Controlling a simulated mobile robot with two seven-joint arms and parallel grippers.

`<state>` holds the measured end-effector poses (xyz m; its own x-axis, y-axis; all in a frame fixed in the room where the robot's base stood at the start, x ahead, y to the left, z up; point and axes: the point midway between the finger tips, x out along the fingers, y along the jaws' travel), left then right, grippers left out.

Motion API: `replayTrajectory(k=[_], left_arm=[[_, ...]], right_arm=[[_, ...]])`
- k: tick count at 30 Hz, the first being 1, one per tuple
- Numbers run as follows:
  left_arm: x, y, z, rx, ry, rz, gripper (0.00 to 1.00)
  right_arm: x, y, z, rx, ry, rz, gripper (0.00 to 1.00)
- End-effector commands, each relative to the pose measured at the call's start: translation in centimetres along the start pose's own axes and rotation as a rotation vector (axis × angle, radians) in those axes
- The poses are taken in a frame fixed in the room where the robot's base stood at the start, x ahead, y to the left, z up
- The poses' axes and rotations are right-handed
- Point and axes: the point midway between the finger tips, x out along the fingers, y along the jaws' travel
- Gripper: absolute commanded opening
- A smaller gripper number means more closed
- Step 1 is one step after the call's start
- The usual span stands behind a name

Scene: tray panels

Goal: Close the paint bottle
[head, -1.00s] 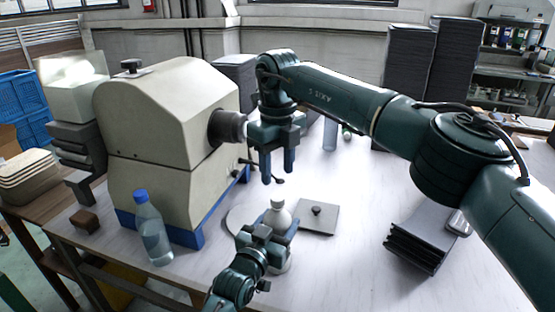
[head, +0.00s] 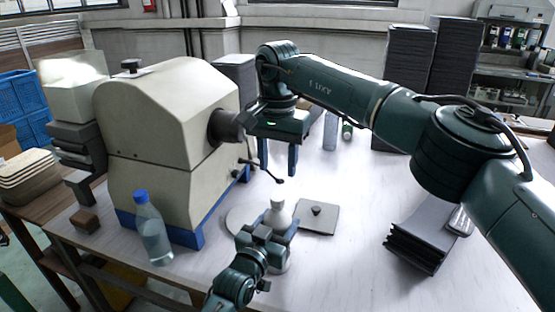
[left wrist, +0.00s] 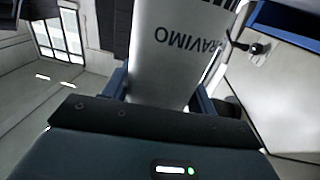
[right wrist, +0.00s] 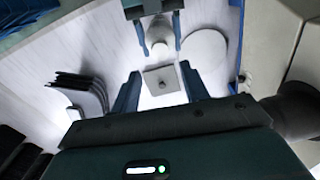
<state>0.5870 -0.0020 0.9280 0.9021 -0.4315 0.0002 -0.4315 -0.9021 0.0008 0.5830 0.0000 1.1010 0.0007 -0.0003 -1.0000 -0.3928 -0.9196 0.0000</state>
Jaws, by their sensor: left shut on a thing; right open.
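The white paint bottle (head: 278,217) stands upright on the table, its narrow pale top facing up. I cannot tell whether that top is a cap or a bare neck. My left gripper (head: 267,236) is shut on the bottle's body. In the left wrist view the bottle (left wrist: 180,50) fills the space between the fingers, with upside-down lettering on it. My right gripper (head: 278,172) is open and empty, pointing down above and beyond the bottle. In the right wrist view the bottle (right wrist: 159,48) is beyond the open right fingers (right wrist: 162,86).
A square grey plate with a dark knob (head: 318,218) lies right of the bottle. A pale round disc (head: 236,219) lies left of it. A blue-capped clear bottle (head: 153,235) and a large beige machine (head: 165,130) stand left. A black ribbed rack (head: 415,245) stands right.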

Motion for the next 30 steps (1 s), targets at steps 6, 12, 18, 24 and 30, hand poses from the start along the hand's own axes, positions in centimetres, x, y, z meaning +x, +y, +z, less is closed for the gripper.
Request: replayTrajectory(k=[6, 12, 18, 24, 30], left_arm=[[0.0, 0.0, 0.0, -0.001, -0.001, 0.0, 0.0], [0.0, 0.0, 0.1, -0.001, -0.001, 0.0, 0.0], [0.0, 0.0, 0.1, -0.001, -0.001, 0.0, 0.0], [0.0, 0.0, 0.1, -0.001, -0.001, 0.0, 0.0], [0.0, 0.0, 0.0, -0.001, -0.001, 0.0, 0.0]], right_arm=[[-0.1, 0.0, 0.0, -0.091, 0.0, 0.0, 0.45], [-0.1, 0.0, 0.0, -0.092, 0.0, 0.0, 0.45], [0.7, 0.0, 0.0, -0.091, -0.002, 0.002, 0.45], [3.6, 0.0, 0.1, -0.09, -0.004, 0.002, 0.45], [6.5, 0.0, 0.0, -0.089, -0.003, 0.001, 0.45]])
